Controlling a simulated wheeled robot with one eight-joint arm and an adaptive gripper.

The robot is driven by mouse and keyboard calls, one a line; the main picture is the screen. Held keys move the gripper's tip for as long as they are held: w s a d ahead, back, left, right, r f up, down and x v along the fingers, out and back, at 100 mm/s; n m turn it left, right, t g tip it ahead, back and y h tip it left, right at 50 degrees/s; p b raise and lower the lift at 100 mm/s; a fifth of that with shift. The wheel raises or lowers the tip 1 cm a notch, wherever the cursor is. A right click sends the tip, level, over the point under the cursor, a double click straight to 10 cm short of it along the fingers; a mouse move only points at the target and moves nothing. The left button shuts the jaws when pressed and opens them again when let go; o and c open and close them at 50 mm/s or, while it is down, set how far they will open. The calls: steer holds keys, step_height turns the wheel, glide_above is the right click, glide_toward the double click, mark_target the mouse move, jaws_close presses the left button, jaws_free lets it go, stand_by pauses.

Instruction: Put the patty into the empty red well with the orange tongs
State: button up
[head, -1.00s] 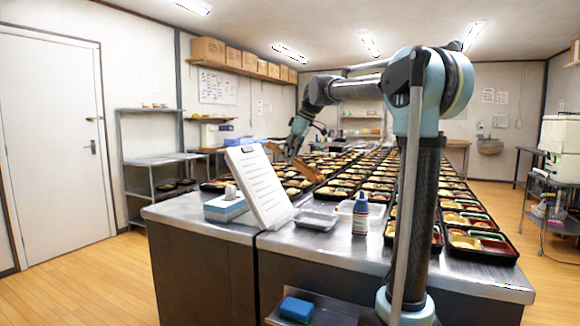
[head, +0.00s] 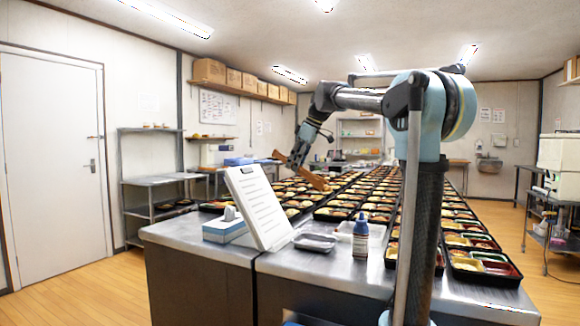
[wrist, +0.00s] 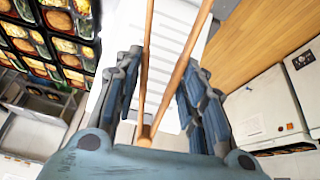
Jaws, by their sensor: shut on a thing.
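My gripper (head: 298,158) is shut on the orange tongs (head: 313,179) and holds them in the air behind the clipboard, above the tray rows. In the wrist view the tongs (wrist: 184,75) lie between my gripper's fingers (wrist: 160,98), their two arms spread apart toward the top edge. I see nothing held between the arms. A red well (head: 499,269) shows in the black tray (head: 486,280) at the near right corner of the table. I cannot tell whether it is the empty one. I cannot pick out the patty among the small food pieces in the trays.
A white clipboard (head: 258,207) stands tilted at the table's near left, beside a tissue box (head: 225,229). A shallow clear tray (head: 314,243) and a blue-and-white bottle (head: 361,240) stand near the front edge. Filled trays cover most of the steel table.

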steer(key=s+d, duration=0.3)
steer(key=d, duration=0.5)
steer(key=s+d, duration=0.4)
steer(key=d, duration=0.4)
steer(key=s+d, duration=0.4)
steer(key=d, duration=0.4)
steer(key=shift+s+d, duration=0.25)
steer(key=shift+d, duration=0.1)
steer(key=s+d, duration=0.4)
steer(key=d, duration=0.5)
steer(key=s+d, duration=0.4)
steer(key=d, duration=0.5)
steer(key=s+d, duration=0.4)
steer(key=d, duration=0.5)
steer(key=shift+s+d, duration=0.1)
steer(key=shift+s, duration=0.25)
step_height(320, 180, down, 17)
steer(key=shift+c, duration=0.2)
jaws_close()
